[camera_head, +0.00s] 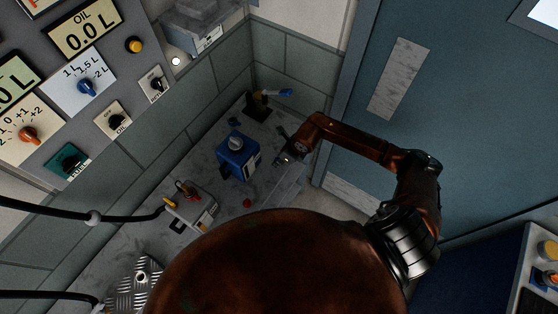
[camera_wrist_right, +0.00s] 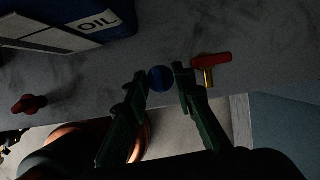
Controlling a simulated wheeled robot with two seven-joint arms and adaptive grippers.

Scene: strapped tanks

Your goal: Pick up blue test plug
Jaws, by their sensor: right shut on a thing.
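The blue test plug (camera_wrist_right: 161,78) shows in the right wrist view as a round dark-blue piece between the two fingers of my right gripper (camera_wrist_right: 160,82). The fingers are shut on it, just over the grey bench top. In the head view my right gripper (camera_head: 285,158) is low over the bench, to the right of the blue tank (camera_head: 237,158); the plug cannot be made out there. My left gripper is not in view.
A red-handled brass piece (camera_wrist_right: 211,60) lies close beside the right finger. A red knob-like piece (camera_wrist_right: 28,104) is at the left, below the tank's OIL label (camera_wrist_right: 95,24). A pale tank (camera_head: 190,207) stands further left on the bench. A blue door (camera_head: 460,130) is at the right.

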